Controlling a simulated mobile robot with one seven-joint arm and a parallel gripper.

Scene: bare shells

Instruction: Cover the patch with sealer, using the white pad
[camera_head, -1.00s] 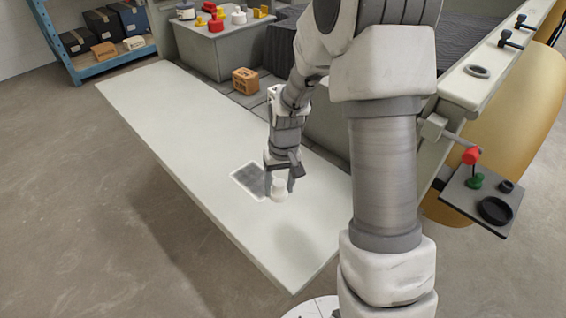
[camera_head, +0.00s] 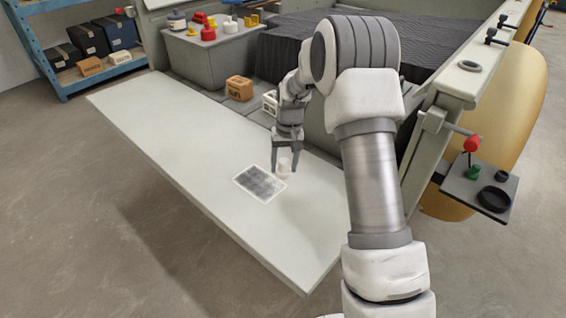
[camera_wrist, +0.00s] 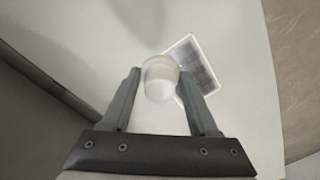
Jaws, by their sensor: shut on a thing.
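The patch (camera_head: 260,182) is a grey, mottled rectangle with a white border, lying flat on the long pale board. It also shows in the wrist view (camera_wrist: 196,64), partly behind the pad. My gripper (camera_head: 285,170) is shut on the white pad (camera_head: 284,165), a small rounded white piece between the fingertips. In the wrist view the pad (camera_wrist: 159,78) sits between both fingers of my gripper (camera_wrist: 160,88), overlapping the patch's near left corner. The pad is at the patch's upper right edge in the head view; I cannot tell whether it touches the surface.
The pale board (camera_head: 165,145) is otherwise clear. A brown box (camera_head: 239,88) stands behind it. A grey cabinet (camera_head: 215,52) carries several coloured pieces. A small dark shelf (camera_head: 465,200) holds a black ring at the right. A blue rack (camera_head: 50,70) stands far left.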

